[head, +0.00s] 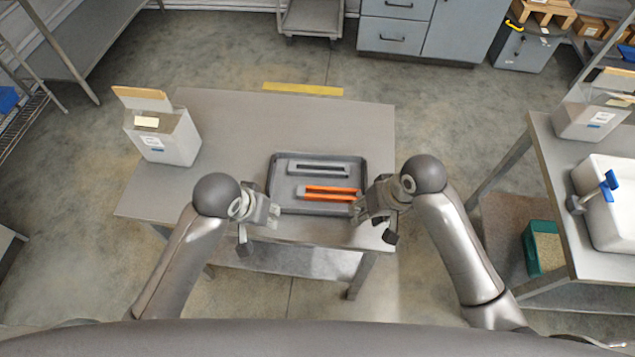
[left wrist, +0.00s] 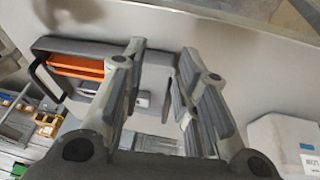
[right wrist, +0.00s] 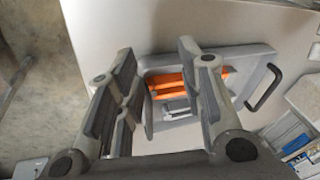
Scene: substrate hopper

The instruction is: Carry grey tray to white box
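The grey tray (head: 318,212) lies flat on the metal table near its front edge. It holds an orange part (head: 330,193) and a grey part (head: 318,168). My left gripper (head: 260,226) is at the tray's left end and my right gripper (head: 375,221) at its right end. In the left wrist view the fingers (left wrist: 162,50) are spread, with the tray end between or behind them. In the right wrist view the fingers (right wrist: 157,50) are also apart at the tray end. The near handles are hidden by the fingers. A white box (head: 168,142) with its flap up stands at the table's left.
The metal table (head: 350,122) is clear behind the tray. Another table (head: 550,170) at the right bears a second white box (head: 588,122) and a white basin (head: 608,222) with a blue-handled tool. A green crate (head: 543,248) sits below. Grey cabinets (head: 395,36) stand at the back.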

